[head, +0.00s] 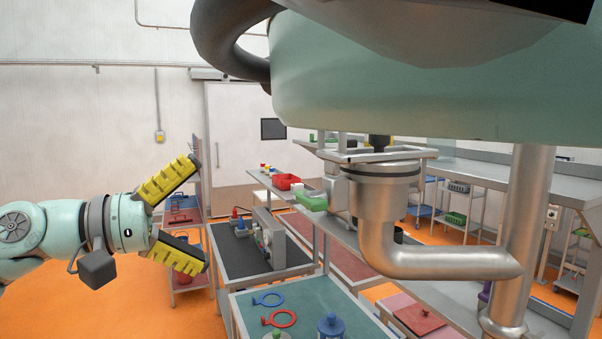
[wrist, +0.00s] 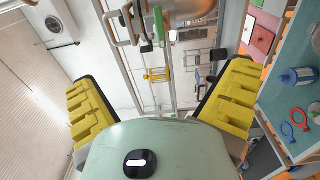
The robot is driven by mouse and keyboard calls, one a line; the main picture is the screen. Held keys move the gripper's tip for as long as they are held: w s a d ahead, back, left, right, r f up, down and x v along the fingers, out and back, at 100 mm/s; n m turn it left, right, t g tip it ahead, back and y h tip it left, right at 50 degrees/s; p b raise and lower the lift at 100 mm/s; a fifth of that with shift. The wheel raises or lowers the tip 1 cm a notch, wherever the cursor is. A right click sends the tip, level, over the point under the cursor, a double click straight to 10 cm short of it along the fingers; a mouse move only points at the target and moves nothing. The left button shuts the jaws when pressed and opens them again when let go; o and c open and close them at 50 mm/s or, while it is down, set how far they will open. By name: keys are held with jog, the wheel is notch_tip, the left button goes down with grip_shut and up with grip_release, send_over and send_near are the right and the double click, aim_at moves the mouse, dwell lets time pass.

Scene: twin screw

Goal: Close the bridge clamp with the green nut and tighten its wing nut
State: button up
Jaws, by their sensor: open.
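My gripper (head: 200,212) is at the left of the head view, its two yellow-padded fingers spread wide with nothing between them. In the wrist view my gripper (wrist: 158,84) also shows open and empty. I cannot make out the bridge clamp with the green nut or its wing nut for certain.
A teal-topped bench (head: 245,313) holds a blue ring tool (head: 268,299), a red ring tool (head: 279,319) and a blue canister (head: 330,327). A dark-topped bench (head: 244,262) with small fixtures stands behind it. A bent metal pipe (head: 440,263) crosses the right. Orange floor is open at lower left.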

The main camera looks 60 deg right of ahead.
jog(key=shift+p+x, duration=1.45)
jog(key=shift+x, duration=0.35)
jog(key=b+v, duration=1)
jog(key=b, duration=0.1)
jog(key=shift+b, duration=0.3)
jog(key=shift+a, duration=0.1)
